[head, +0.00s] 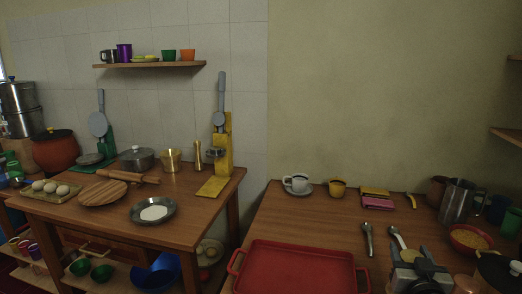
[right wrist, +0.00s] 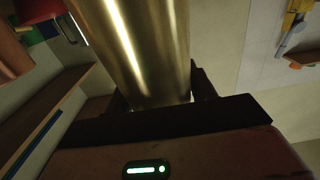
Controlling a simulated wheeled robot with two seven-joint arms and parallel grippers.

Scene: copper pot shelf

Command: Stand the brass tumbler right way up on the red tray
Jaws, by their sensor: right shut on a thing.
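The brass tumbler (right wrist: 140,50) fills the upper middle of the right wrist view as a shiny gold cylinder. My right gripper (right wrist: 158,98) is shut on it, with a dark finger at either side. Its ends are out of that view, so I cannot tell which way up it is. In the head view my right gripper (head: 420,272) is at the bottom right, to the right of the red tray (head: 295,268); little of the tumbler shows there. The tray lies at the table's front, looks empty and is cut off by the frame. My left gripper is not in view.
A spoon (head: 368,240), a red bowl of grain (head: 470,238), a steel pitcher (head: 456,202) and a dark-lidded pot (head: 498,270) crowd the right table. A cup on a saucer (head: 297,184) and a brass cup (head: 338,188) stand behind the tray.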

